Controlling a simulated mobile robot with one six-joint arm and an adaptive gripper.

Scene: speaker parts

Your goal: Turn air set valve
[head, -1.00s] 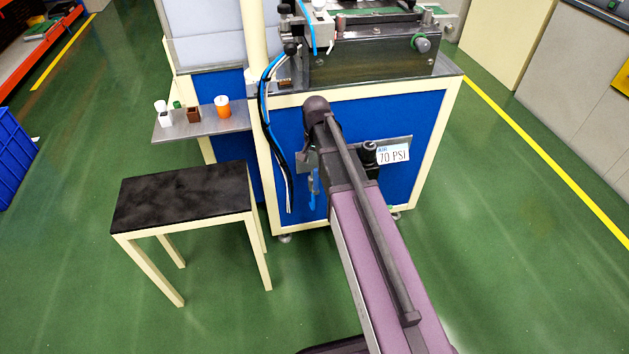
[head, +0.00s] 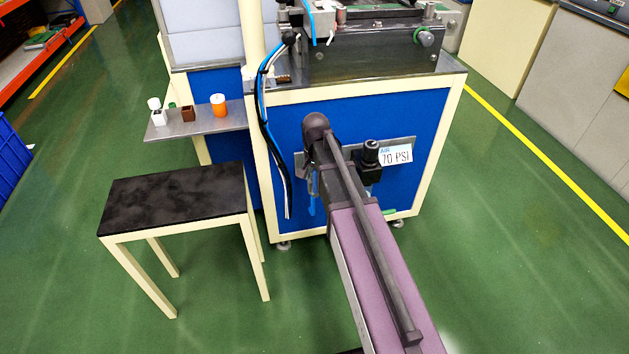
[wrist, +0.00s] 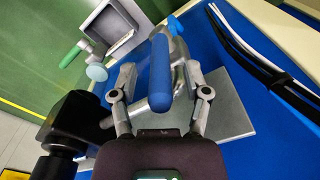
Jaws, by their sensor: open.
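The air valve has a blue handle (wrist: 160,75) on a grey metal body (wrist: 178,50), mounted on a grey plate (wrist: 229,105) on the machine's blue panel. My gripper (wrist: 160,86) is open, with one finger on each side of the blue handle. I cannot tell whether either finger touches it. In the head view, a bit of the blue handle (head: 312,203) shows beside my arm, which hides most of the valve and my gripper. A black regulator (head: 370,155) and a white "AIR 70 PSI" label (head: 396,155) sit to the right.
The black regulator body (wrist: 75,120) is close to my left finger in the wrist view. Black and white hoses (wrist: 262,55) run at upper right. A black-topped stool (head: 175,198) and a shelf with small parts (head: 195,128) stand left of the machine. The green floor at right is open.

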